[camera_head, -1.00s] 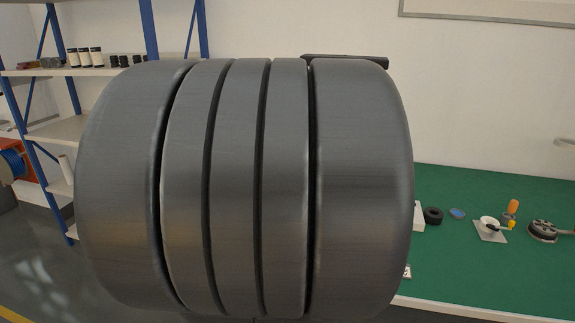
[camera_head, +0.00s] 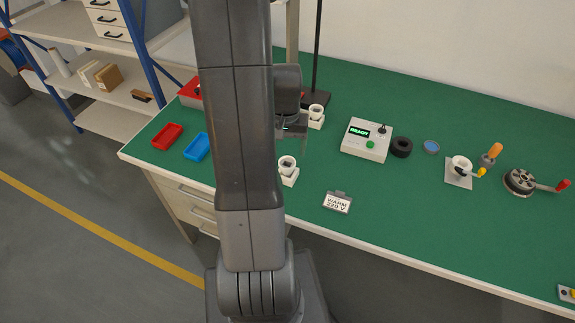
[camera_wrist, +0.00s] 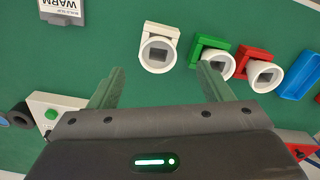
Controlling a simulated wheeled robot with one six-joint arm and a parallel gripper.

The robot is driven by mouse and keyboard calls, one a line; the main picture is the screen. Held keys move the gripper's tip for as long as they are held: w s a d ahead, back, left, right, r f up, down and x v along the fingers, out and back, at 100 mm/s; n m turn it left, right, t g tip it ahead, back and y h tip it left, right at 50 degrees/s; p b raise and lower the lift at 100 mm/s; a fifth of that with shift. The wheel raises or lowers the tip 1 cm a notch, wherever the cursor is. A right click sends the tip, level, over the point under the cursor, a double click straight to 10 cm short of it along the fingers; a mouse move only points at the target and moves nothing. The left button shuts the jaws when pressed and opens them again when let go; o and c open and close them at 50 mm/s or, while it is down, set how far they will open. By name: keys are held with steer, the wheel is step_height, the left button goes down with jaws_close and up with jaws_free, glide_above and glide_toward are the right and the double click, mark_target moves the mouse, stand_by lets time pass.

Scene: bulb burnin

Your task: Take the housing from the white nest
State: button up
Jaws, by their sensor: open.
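The white nest (camera_wrist: 148,30) holds a white, round housing (camera_wrist: 158,54) with a dark square opening in the wrist view. In the head view, the nest (camera_head: 291,180) and the housing (camera_head: 287,162) stand near the table's front, right of my arm. My gripper (camera_wrist: 160,86) is open and empty. The housing lies beyond the gap between its fingers, toward the top of the wrist view. In the head view my gripper (camera_head: 303,142) is partly hidden behind my arm, above the table.
Green (camera_wrist: 195,51) and red (camera_wrist: 241,55) nests with similar housings stand close to the right in the wrist view. A WARM sign (camera_head: 338,202) and READY box (camera_head: 365,140) stand to the right.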

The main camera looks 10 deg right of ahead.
mark_target(287, 164)
steer(key=shift+d+f+p, duration=0.2)
steer(key=shift+f+p, duration=0.4)
steer(key=shift+f, duration=3.25)
steer(key=shift+c, duration=0.2)
steer(key=c, duration=1)
